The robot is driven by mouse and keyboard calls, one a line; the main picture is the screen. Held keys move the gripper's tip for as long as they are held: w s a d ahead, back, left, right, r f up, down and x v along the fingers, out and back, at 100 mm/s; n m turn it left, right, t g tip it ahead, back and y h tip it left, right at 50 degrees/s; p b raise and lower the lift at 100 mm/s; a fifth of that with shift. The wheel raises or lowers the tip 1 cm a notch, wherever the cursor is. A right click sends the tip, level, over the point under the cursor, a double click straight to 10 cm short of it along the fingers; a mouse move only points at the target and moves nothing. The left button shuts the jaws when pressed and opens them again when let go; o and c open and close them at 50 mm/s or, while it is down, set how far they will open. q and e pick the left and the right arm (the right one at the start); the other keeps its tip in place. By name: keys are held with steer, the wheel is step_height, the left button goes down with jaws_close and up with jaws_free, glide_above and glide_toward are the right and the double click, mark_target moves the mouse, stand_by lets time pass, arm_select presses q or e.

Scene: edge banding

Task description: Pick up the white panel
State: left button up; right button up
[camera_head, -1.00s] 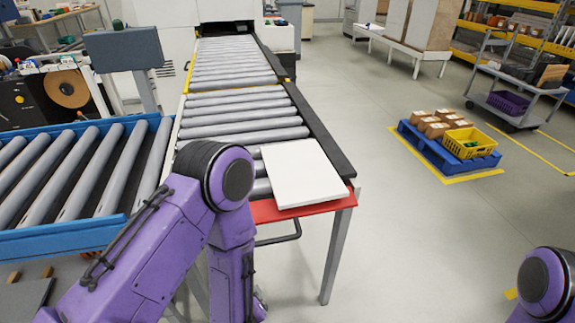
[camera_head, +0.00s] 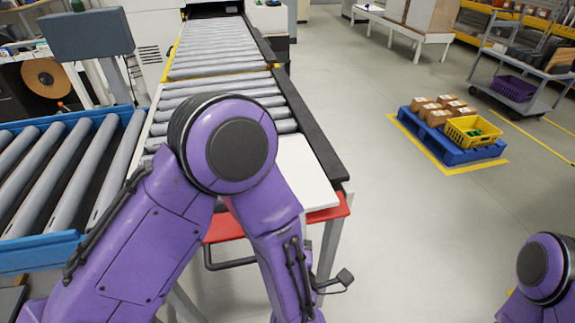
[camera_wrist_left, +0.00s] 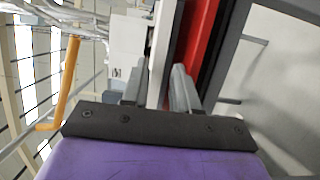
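The white panel (camera_head: 308,180) lies flat at the near end of the roller conveyor, over the red end bar (camera_head: 338,210). My left arm covers much of it in the head view. In the left wrist view the panel's white edge (camera_wrist_left: 160,55) runs between the two grey fingers of my left gripper (camera_wrist_left: 160,90). The fingers stand apart, one on each side of the edge, and look open. My left gripper is out of sight in the head view. My right gripper is not in view; only a purple part of that arm shows at lower right.
The roller conveyor (camera_head: 215,62) runs away behind the panel, with a black side rail (camera_head: 310,130) on its right. A blue-framed roller table (camera_head: 60,175) is at left. A blue pallet (camera_head: 445,146) with boxes stands right, beyond open floor.

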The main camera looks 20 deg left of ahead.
arm_select(q)
steer(key=x, duration=0.2)
steer(key=p+x, duration=0.1)
steer(key=x, duration=0.2)
steer(key=a+x, duration=0.1)
steer(key=x, duration=0.2)
steer(key=shift+p, duration=0.35)
steer(key=shift+d, duration=0.1)
jaws_close()
